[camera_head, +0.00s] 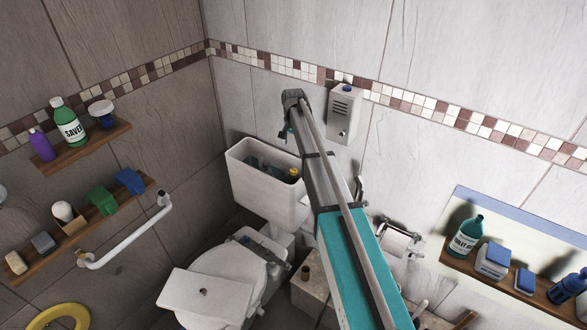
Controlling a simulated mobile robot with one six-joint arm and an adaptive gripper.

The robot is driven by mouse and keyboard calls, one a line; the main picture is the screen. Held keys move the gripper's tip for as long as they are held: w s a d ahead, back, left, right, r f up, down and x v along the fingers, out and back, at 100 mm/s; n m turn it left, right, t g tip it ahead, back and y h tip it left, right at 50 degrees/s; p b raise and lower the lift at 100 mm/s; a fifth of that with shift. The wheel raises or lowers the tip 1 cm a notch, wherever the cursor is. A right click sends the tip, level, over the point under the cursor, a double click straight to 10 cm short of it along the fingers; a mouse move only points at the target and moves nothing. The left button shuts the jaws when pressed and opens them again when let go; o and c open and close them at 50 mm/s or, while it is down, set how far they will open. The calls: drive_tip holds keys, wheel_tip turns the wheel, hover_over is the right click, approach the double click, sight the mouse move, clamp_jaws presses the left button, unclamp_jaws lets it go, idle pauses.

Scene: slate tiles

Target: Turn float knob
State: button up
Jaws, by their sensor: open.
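The toilet tank (262,197) stands open against the back wall, left of my arm. Dark fittings and greenish water show inside it. A small yellow knob (293,172), which looks like the float knob, sits at the tank's right end, close to my arm. My gripper (284,134) hangs from the arm's far end, above the tank's back edge and apart from the knob. It is small and dark in this view and looks empty. The exact gap between its fingers is hard to make out.
The tank lid (205,293) lies on the closed toilet seat (235,262). A white dispenser (344,114) hangs on the wall right of my arm's end. A grab bar (128,240) and laden shelves (85,145) are on the left wall. A paper holder (396,241) is at right.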

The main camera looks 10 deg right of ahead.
sight(294, 170)
drive_tip(key=shift+f, duration=0.1)
wheel_tip(294, 170, down, 14)
drive_tip(key=b, duration=1.3)
drive_tip(key=shift+d+r+b, duration=0.1)
drive_tip(key=shift+r+b, duration=0.1)
drive_tip(key=shift+b, duration=0.2)
clamp_jaws()
idle(0.4)
